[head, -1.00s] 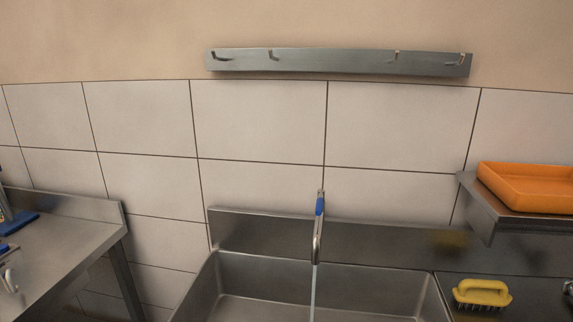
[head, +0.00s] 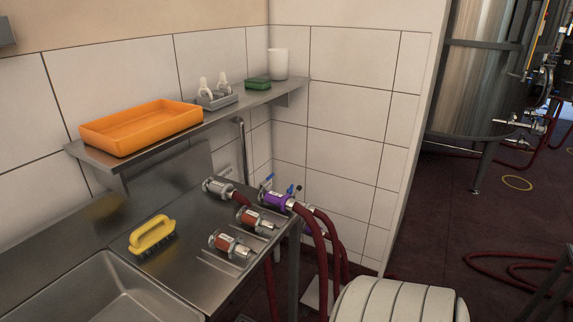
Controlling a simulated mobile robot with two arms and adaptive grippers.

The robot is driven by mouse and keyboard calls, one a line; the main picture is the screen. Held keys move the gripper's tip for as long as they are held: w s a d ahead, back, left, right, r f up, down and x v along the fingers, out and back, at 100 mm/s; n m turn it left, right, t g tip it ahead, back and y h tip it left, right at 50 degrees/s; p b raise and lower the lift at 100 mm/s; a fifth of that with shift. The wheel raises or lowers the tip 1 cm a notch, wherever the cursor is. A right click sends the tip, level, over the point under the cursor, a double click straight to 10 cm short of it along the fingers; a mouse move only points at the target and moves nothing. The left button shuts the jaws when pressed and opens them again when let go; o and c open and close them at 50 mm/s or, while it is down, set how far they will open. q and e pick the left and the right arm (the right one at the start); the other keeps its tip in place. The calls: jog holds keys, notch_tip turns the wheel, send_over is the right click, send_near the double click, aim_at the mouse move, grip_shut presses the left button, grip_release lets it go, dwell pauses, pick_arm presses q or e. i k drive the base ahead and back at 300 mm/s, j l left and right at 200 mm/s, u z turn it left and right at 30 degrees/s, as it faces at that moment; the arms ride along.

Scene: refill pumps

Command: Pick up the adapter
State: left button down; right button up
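Several metal fittings lie on the steel counter to the right of the sink. One fitting (head: 218,187) lies at the back. A fitting with a red-brown band (head: 253,219) lies near the middle, and a similar one (head: 232,246) lies closer to the front. A purple-banded fitting (head: 278,199) with a blue handle sits by the counter's right edge, next to red hoses. I cannot tell which of these is the adapter. Neither of my grippers is in view.
A yellow brush (head: 152,235) lies beside the sink (head: 95,290). The wall shelf (head: 125,163) above holds an orange tray (head: 142,126), a small grey holder (head: 217,101), a green sponge (head: 257,84) and a white cup (head: 278,64). Red hoses (head: 322,255) hang off the counter's right end.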

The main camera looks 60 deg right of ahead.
aim_at(235, 248)
jog(key=z, duration=1.55)
